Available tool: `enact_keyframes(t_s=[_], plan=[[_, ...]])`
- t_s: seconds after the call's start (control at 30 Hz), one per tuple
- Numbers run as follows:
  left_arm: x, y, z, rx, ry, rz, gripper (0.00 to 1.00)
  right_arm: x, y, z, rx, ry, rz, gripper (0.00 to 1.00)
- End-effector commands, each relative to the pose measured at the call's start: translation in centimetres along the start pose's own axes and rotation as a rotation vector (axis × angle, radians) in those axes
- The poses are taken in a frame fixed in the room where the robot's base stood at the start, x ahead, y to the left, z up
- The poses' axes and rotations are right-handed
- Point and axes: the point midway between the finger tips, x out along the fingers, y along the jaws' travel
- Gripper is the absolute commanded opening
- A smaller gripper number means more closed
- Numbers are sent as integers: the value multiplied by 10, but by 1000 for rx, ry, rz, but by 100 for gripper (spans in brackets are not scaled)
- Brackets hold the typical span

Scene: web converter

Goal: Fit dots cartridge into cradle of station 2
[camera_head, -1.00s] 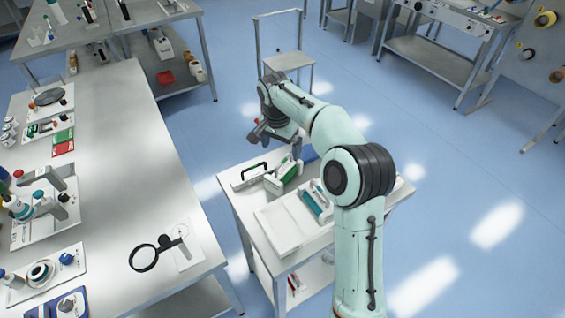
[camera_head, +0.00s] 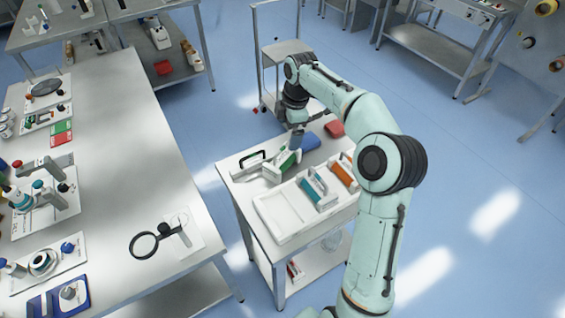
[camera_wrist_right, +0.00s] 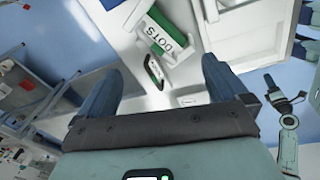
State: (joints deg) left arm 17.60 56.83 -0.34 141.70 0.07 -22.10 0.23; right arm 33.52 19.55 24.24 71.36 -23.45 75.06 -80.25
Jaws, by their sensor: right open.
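The dots cartridge (camera_head: 283,166) is a white block with a green face and a handle, resting on the cart top. It also shows in the right wrist view (camera_wrist_right: 165,38), where I read "DOTS" on its white label. My right gripper (camera_head: 296,140) is over the cart, close by the cartridge's far end. In the right wrist view the gripper (camera_wrist_right: 160,78) has its two dark fingers spread, nothing between them, with the cartridge ahead of the fingertips. Stations stand on the long bench (camera_head: 120,130) at left; I cannot tell which is station 2. My left gripper is not seen.
On the cart (camera_head: 236,199), a white tray (camera_head: 275,220) holds a teal cartridge (camera_head: 312,190) and an orange one (camera_head: 343,172). A magnifier (camera_head: 146,244) is on the bench.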

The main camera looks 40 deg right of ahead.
Motion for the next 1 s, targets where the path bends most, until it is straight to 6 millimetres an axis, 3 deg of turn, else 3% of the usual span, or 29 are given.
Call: enact_keyframes(t_s=[0.2, 0.33, 0.47, 0.8, 1.0], plan=[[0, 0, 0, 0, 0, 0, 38, -9, 0, 6, -456, 20, 26, 100], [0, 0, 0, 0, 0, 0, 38, -11, 0, 7, -597, 23, 36, 100], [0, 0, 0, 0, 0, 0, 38, -4, 0, 7, -644, 25, 36, 100], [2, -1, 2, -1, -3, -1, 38, 58, 1, 5, -643, 26, 35, 100], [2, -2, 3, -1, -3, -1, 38, 72, 2, 4, -642, 25, 37, 100]])
